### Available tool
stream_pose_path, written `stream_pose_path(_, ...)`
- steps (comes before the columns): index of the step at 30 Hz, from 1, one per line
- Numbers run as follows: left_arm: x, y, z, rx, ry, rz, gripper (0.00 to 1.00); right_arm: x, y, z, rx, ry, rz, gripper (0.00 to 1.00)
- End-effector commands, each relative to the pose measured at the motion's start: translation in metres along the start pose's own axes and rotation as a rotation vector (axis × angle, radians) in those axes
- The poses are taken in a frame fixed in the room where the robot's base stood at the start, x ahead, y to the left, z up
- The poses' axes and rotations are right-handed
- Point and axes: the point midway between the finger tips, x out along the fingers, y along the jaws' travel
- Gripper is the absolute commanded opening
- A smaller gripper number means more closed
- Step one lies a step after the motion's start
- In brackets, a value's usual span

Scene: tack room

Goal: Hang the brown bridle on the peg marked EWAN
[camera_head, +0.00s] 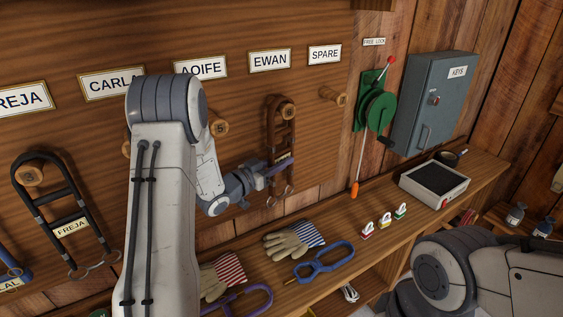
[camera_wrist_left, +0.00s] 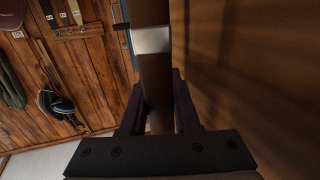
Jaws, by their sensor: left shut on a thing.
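The brown bridle (camera_head: 270,125) is upright against the board under the EWAN sign (camera_head: 270,61). Its top loop appears to be around the wooden peg (camera_head: 288,111) below that sign, and its rings dangle at the bottom. My left gripper (camera_head: 279,168) is shut on the bridle's lower part, beside its small name plate. In the left wrist view, the brown strap (camera_wrist_left: 155,75) with a metal band runs between the fingers (camera_wrist_left: 158,115). My right gripper is out of view; only part of my right arm shows at lower right.
A dark FREJA bridle (camera_head: 72,200) hangs at left. The SPARE peg (camera_head: 333,96) is bare. A green reel (camera_head: 376,108) and key cabinet (camera_head: 432,105) are right.

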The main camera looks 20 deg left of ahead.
Motion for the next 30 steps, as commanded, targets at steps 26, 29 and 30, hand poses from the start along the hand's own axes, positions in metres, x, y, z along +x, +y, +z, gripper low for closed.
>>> stream_pose_path(26, -0.001, 0.0, 0.002, -0.001, -0.004, 0.0, 0.65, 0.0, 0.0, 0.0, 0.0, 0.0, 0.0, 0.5)
stream_pose_path(29, -0.006, 0.0, 0.002, -0.001, -0.003, -0.001, 0.65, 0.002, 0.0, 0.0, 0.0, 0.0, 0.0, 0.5)
stream_pose_path(30, -0.01, -0.001, 0.002, 0.0, -0.002, -0.002, 0.65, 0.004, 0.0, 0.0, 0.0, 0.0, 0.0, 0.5)
